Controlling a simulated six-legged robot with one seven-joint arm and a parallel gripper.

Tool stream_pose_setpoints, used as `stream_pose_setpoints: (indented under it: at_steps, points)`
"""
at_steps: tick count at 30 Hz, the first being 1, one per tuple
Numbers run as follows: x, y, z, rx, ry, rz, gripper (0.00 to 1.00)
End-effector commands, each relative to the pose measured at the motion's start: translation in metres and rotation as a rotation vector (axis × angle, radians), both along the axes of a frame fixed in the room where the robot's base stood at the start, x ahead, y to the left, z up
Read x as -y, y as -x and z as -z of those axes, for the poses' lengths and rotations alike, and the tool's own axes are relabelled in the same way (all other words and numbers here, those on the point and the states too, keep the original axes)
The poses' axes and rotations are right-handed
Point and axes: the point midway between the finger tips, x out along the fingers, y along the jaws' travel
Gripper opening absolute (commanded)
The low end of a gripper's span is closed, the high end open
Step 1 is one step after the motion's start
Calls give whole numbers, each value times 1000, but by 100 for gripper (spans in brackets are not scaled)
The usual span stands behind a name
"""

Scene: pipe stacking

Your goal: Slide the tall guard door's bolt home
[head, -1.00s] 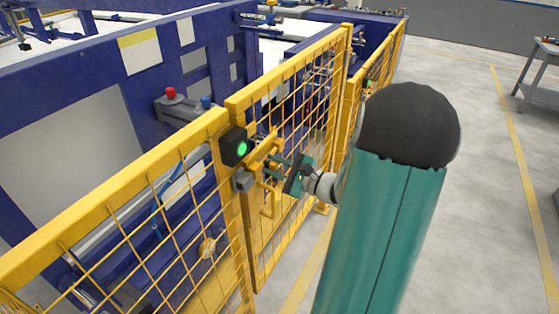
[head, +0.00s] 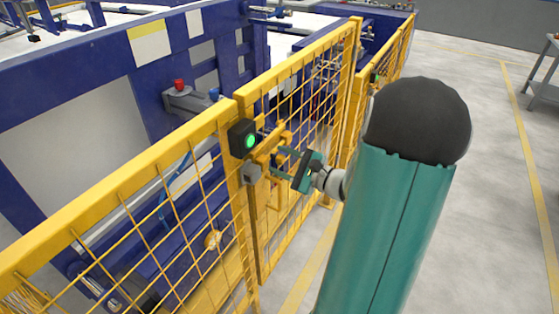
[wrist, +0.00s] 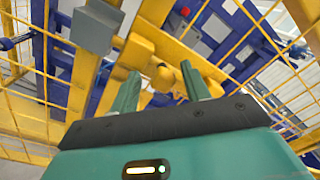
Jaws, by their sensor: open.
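The tall guard door (head: 300,70) is a yellow mesh panel in a yellow frame, standing beside a fixed mesh panel in the head view. Its yellow bolt assembly (head: 283,136) sits near the door's left edge, close to a black box with a lit green light (head: 242,139) and a grey block (head: 251,173). My gripper (head: 275,160) is open at the bolt assembly, pointing at it from the right. In the wrist view my gripper (wrist: 160,71) has its two teal fingers apart, with yellow bolt parts (wrist: 137,52) beyond and between them. I cannot tell whether they touch.
The grey block (wrist: 92,27) shows left of the fingers in the wrist view. The fixed yellow fence panel (head: 130,200) runs to the lower left. Blue machinery (head: 105,90) stands behind the fence. Open grey floor (head: 470,120) lies to the right, with a grey table (head: 545,88) at the edge.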

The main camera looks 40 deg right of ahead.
Motion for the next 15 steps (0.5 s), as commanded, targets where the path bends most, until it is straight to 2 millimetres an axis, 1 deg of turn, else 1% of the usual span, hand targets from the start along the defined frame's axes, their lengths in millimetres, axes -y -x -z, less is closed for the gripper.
stream_pose_setpoints:
  at_steps: [5, 12, 15]
  points:
    - [10, 32, 0, 0, 0, 4, 47]
    - [26, 83, 0, 1, 0, 3, 47]
    - [31, 101, 0, 1, -1, 1, 47]
